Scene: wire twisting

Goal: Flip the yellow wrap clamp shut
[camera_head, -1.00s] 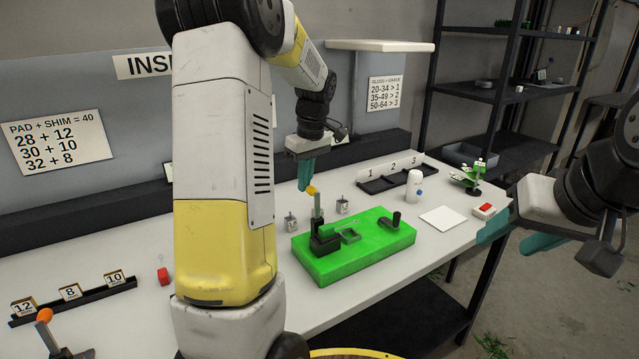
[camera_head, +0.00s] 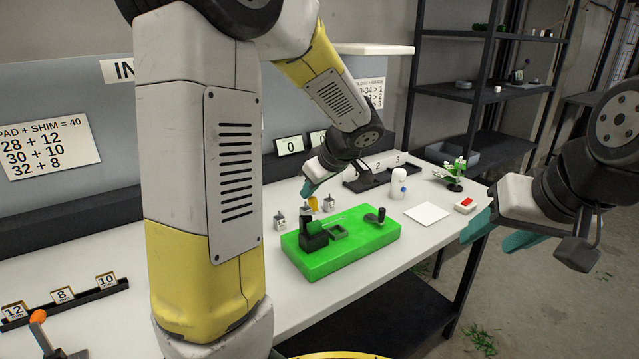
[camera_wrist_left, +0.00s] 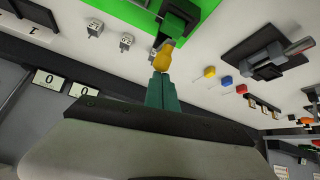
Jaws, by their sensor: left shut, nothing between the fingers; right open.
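The yellow-tipped wrap clamp (camera_head: 313,203) stands on the left end of the green block (camera_head: 340,257). Its yellow tip points up, and its black base (camera_head: 313,236) sits on the block. My left gripper (camera_head: 308,188) is shut and empty, with its teal fingertips close by the yellow tip. In the left wrist view the shut teal fingers (camera_wrist_left: 162,88) reach up to the yellow tip (camera_wrist_left: 163,57); I cannot tell whether they touch. My right gripper (camera_head: 492,234) is open and empty, at the right beyond the table edge.
Two small grey blocks (camera_head: 280,222) (camera_head: 329,203) stand behind the green block. A white bottle (camera_head: 398,184), a white sheet (camera_head: 426,213) and a red button box (camera_head: 465,206) are at the right. An orange-tipped clamp (camera_head: 38,318) stands at the front left.

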